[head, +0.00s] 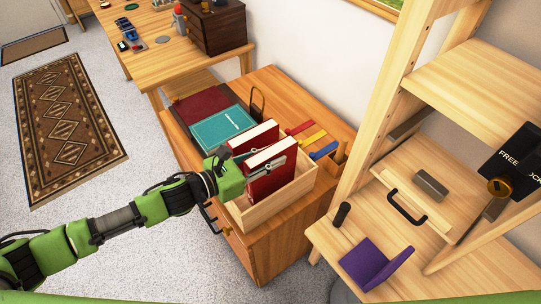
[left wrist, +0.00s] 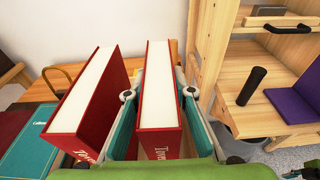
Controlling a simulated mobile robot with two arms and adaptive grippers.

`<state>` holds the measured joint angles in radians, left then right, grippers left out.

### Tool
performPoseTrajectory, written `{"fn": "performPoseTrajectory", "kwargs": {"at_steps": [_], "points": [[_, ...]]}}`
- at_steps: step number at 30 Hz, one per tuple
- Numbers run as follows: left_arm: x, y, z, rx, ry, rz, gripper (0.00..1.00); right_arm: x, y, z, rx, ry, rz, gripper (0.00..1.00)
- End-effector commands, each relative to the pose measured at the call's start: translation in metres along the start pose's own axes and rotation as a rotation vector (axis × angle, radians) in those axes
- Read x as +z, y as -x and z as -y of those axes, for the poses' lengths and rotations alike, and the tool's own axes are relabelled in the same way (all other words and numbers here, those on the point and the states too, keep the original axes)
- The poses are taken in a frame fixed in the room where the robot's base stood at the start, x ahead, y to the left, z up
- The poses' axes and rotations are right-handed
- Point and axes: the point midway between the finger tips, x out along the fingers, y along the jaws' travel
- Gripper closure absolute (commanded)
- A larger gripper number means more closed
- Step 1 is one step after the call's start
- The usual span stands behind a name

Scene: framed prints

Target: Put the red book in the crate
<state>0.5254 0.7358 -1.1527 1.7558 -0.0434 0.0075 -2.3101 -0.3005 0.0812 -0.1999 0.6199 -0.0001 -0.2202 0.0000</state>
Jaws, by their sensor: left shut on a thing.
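My left gripper (head: 257,159) is shut on a thick red book (head: 272,178), with one finger on each cover. The held book stands upright at the open wooden crate (head: 277,211), its lower end down among the crate walls. I cannot tell whether it touches the crate's floor. In the left wrist view this book (left wrist: 159,90) shows its white page edge between the teal finger pads. A second red book (head: 252,140) stands just behind it, and in the left wrist view this book (left wrist: 97,108) leans to the left. My right gripper is out of view.
The crate stands on a wooden cabinet (head: 265,252). A teal book (head: 220,127) and a dark red book (head: 195,108) lie behind. Red, yellow and blue strips (head: 313,139) lie beside the crate. A wooden shelf unit (head: 470,85) with a purple bookend (head: 372,264) is close on the right.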

Motion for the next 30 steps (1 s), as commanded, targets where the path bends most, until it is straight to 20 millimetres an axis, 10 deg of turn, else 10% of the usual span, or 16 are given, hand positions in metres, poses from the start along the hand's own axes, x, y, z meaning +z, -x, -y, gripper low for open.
{"fn": "performPoseTrajectory", "kwargs": {"at_steps": [6, 7, 9, 21, 30], "points": [[0.000, -0.001, 0.000, -0.001, -0.003, 0.005, 1.00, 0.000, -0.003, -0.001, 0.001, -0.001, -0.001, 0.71], [-0.003, -0.001, 0.000, 0.001, -0.002, 0.000, 0.74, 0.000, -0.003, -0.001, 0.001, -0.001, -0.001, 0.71], [-0.002, 0.000, 0.000, 0.001, -0.002, 0.000, 0.60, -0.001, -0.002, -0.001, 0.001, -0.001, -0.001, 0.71], [0.003, 0.001, -0.001, 0.001, 0.000, 0.000, 0.60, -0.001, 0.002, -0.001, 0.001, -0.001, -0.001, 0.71], [-0.004, 0.053, -0.002, 0.003, -0.002, -0.005, 0.60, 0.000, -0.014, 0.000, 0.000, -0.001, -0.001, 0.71]]}}
